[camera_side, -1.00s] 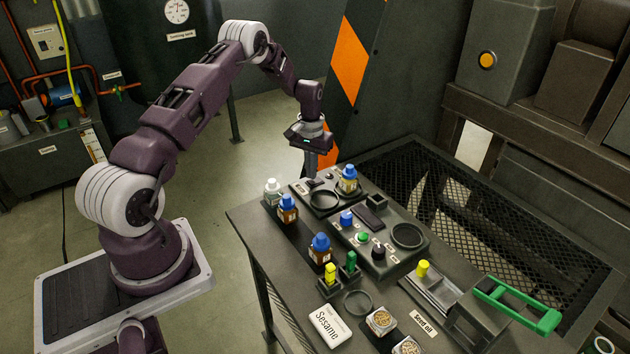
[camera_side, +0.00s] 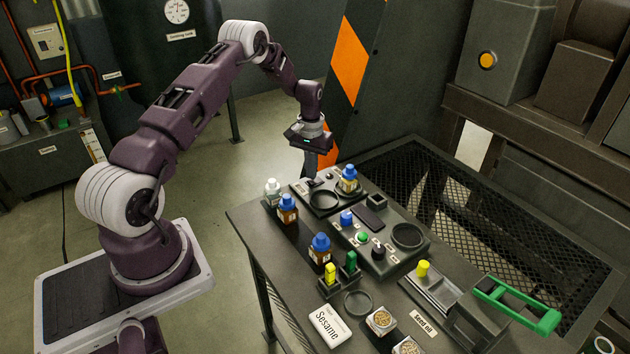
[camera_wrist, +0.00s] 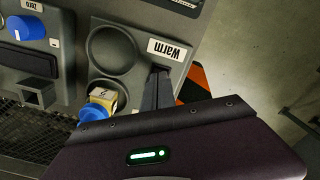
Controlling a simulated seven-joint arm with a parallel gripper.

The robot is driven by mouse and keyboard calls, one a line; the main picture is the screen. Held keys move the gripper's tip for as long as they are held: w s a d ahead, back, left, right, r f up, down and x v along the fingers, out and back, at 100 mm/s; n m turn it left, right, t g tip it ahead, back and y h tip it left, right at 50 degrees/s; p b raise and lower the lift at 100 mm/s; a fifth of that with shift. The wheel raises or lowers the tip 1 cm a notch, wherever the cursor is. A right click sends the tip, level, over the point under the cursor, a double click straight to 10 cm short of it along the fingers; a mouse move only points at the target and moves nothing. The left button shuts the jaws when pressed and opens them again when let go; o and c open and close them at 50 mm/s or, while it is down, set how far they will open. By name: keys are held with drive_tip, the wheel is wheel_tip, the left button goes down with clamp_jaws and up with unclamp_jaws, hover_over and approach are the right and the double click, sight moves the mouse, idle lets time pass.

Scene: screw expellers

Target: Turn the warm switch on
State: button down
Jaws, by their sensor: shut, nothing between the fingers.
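The "Warm" label (camera_wrist: 170,50) is on the grey panel beside a round recess (camera_wrist: 112,48) in the wrist view. My gripper (camera_wrist: 160,73) is shut and empty, its fingertips just beside the label. The warm switch itself is not clear in the wrist view, where the dark fingers cover that spot. In the side view my gripper (camera_side: 309,174) points down at the far end of the panel, close to a small dark switch-like part (camera_side: 312,183). I cannot tell whether they touch.
A blue-capped bottle (camera_side: 348,179) stands on the panel close to the gripper; it also shows in the wrist view (camera_wrist: 95,108). A white-capped bottle (camera_side: 272,191) and another blue-capped bottle (camera_side: 287,208) stand nearer the table's left edge. A blue knob (camera_side: 346,218) is farther along the panel.

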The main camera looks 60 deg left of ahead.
drive_tip(key=shift+f, duration=0.95)
idle(0.3)
drive_tip(key=shift+r, duration=3.55)
wheel_tip(320, 180, up, 14)
drive_tip(key=m+t, duration=0.1)
hover_over(312, 182)
drive_tip(key=d, duration=0.8)
drive_tip(key=s+d+r+m+t, duration=0.2)
drive_tip(key=s+d+r, duration=0.65)
drive_tip(key=r, duration=0.25)
drive_tip(key=s+d+r+m+t, duration=0.1)
drive_tip(key=s+d, duration=0.4)
drive_tip(key=s, duration=0.6)
drive_tip(key=s+d+r+m+t, duration=0.1)
drive_tip(key=s+d, duration=0.4)
drive_tip(key=s, duration=0.5)
drive_tip(key=shift+s+d+r+m+t, duration=0.3)
drive_tip(key=shift+s+d+r+m, duration=0.1)
drive_tip(key=shift+m, duration=0.1)
